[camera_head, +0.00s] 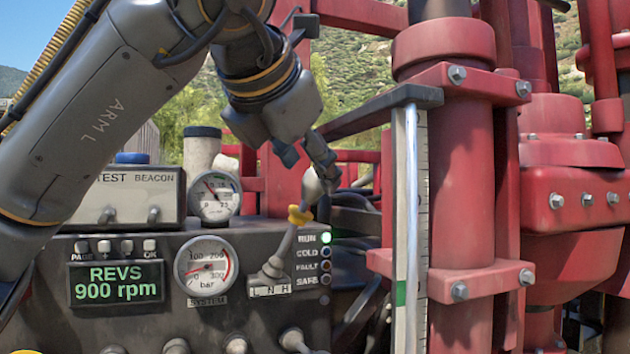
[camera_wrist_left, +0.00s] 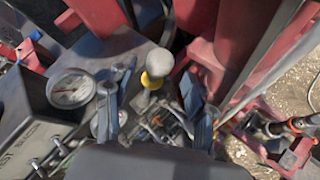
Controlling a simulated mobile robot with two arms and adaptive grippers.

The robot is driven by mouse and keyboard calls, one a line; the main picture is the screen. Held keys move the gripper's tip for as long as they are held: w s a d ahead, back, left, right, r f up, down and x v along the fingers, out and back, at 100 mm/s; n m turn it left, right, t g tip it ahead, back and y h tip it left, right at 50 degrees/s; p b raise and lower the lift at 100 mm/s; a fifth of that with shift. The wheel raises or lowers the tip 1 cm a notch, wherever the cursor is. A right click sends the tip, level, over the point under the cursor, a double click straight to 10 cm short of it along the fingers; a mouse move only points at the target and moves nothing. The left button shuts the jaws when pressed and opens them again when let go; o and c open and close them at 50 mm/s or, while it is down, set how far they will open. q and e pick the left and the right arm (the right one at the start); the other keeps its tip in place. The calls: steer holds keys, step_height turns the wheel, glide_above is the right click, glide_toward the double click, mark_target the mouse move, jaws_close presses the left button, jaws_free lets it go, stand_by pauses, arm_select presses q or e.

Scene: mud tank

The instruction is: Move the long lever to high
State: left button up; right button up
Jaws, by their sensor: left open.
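The long lever (camera_head: 287,245) rises from a slot plate marked L N H (camera_head: 270,292) on the dark control panel. It leans up and to the right, with a yellow collar and a pale grey knob (camera_head: 313,187). In the left wrist view the knob (camera_wrist_left: 160,62) and yellow collar stand between my spread fingers. My left gripper (camera_head: 306,160) is open and points down at the lever top; one finger partly overlaps the knob in the head view. The fingers (camera_wrist_left: 153,112) show on both sides of the shaft, apart from it. My right gripper is not seen.
The panel carries a display (camera_head: 115,282) reading REVS 900 rpm, a system gauge (camera_head: 206,265) and a lit green RUN lamp (camera_head: 326,238). A TEST/BEACON box (camera_head: 128,200) and a smaller gauge (camera_head: 215,197) stand behind. Red machinery (camera_head: 460,190) and a pale upright scale (camera_head: 411,220) rise close on the right.

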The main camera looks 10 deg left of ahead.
arm_select(q)
steer(key=d+v, duration=0.1)
steer(key=v, duration=0.5)
steer(key=shift+s+a+r, duration=0.2)
steer(key=shift+s+a, duration=0.2)
steer(key=shift+a, duration=0.05)
